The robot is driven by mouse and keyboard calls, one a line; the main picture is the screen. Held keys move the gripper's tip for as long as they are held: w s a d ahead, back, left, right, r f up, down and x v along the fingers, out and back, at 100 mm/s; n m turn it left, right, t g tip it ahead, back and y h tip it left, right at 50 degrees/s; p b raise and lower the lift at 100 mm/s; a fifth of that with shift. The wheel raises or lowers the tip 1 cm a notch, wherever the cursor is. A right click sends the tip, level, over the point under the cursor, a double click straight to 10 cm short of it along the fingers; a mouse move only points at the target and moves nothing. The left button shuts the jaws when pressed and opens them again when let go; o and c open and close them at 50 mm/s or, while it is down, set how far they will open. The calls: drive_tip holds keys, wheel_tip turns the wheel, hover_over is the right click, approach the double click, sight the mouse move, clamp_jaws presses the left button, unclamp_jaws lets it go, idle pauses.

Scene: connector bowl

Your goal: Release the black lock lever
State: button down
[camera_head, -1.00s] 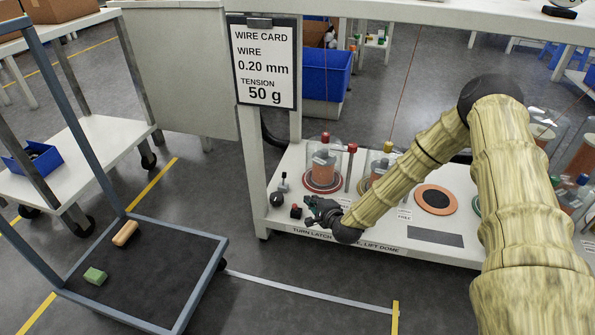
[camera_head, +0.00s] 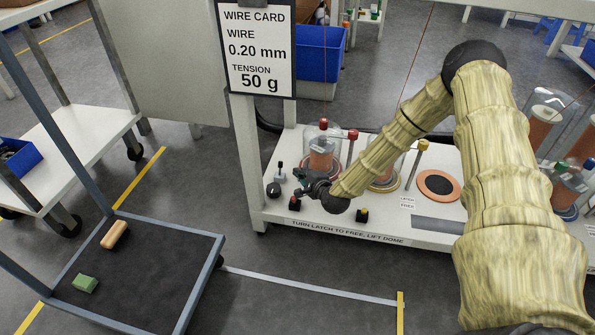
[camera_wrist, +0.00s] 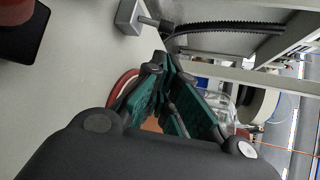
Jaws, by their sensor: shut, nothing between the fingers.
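No part is clearly marked as the black lock lever. A black ball knob (camera_head: 273,190) sits at the left end of the white bench, with a small grey post with a dark tip (camera_head: 281,170) behind it. A small black latch with a red top (camera_head: 294,203) is at the front edge. My gripper (camera_head: 308,182) is shut and empty, just behind and right of that latch, in front of the red-based glass dome (camera_head: 322,148). In the wrist view its teal-padded fingers (camera_wrist: 172,95) point toward the dome's base. A grey block with a rod (camera_wrist: 132,16) shows beyond them.
The bench label (camera_head: 347,233) reads "TURN LATCH TO FREE, LIFT DOME". A yellow-topped latch (camera_head: 362,215) stands right of my wrist. A wire card (camera_head: 257,50) hangs at the rack post.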

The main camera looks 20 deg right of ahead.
sight(280, 168)
drive_tip(key=b+x, duration=0.3)
drive_tip(key=x, duration=0.4)
drive_tip(key=shift+w+a+f+b, duration=0.1)
drive_tip(key=shift+w+f+b, duration=0.15)
drive_tip(key=shift+b, duration=0.1)
drive_tip(key=shift+w+f, duration=0.1)
drive_tip(key=shift+w, duration=0.5)
drive_tip(key=shift+s, duration=0.1)
